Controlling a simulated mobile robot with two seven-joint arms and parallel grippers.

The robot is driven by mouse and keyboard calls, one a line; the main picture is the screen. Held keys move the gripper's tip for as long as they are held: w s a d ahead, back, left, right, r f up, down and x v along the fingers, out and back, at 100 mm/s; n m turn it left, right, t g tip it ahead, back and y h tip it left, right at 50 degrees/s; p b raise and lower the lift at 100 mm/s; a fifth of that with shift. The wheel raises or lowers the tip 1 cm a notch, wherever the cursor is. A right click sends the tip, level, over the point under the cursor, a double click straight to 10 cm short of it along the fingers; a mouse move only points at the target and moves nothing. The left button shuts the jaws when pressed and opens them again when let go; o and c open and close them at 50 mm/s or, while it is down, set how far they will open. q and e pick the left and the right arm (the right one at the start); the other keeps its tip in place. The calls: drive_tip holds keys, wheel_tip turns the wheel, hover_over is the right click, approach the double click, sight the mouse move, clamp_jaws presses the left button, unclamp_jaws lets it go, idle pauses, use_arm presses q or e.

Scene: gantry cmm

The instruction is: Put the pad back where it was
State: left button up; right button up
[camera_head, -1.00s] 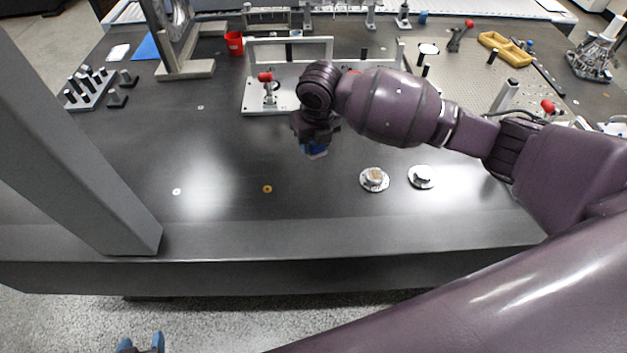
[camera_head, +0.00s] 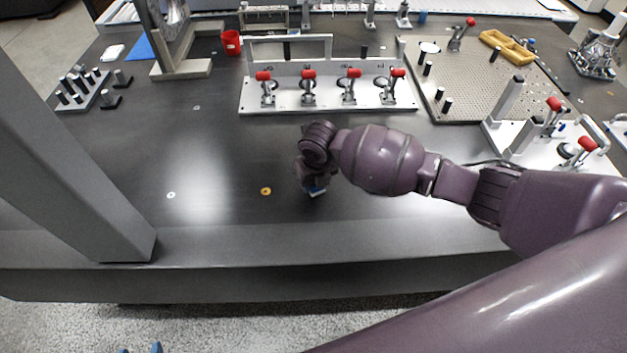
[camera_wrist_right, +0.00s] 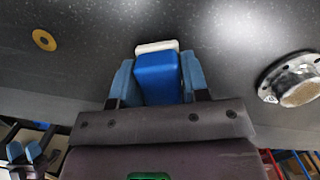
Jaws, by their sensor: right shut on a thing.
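My right gripper (camera_head: 314,186) is shut on the pad, a blue block with a whitish edge along its far end. In the head view only a bit of the pad (camera_head: 317,192) shows below the gripper, over the front middle of the dark table. In the right wrist view the pad (camera_wrist_right: 158,76) sits between the two blue fingertips. I cannot tell whether it touches the table. My left gripper (camera_head: 140,349) shows only as two blue tips, apart, at the bottom edge, in front of the table.
A brass washer (camera_head: 265,191) and a pale washer (camera_head: 171,195) lie left of my right gripper. A metal disc (camera_wrist_right: 290,80) stands right of it in the wrist view. A plate with red-knobbed clamps (camera_head: 330,97) stands behind. A grey upright (camera_head: 75,140) is at left.

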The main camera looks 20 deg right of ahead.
drive_tip(key=shift+f, duration=0.4)
drive_tip(key=o, duration=0.9)
use_arm(q)
drive_tip(key=shift+w+r, duration=0.2)
drive_tip(key=shift+w, duration=0.1)
drive_tip(key=shift+s+f, duration=0.1)
drive_tip(key=shift+s, duration=0.05)
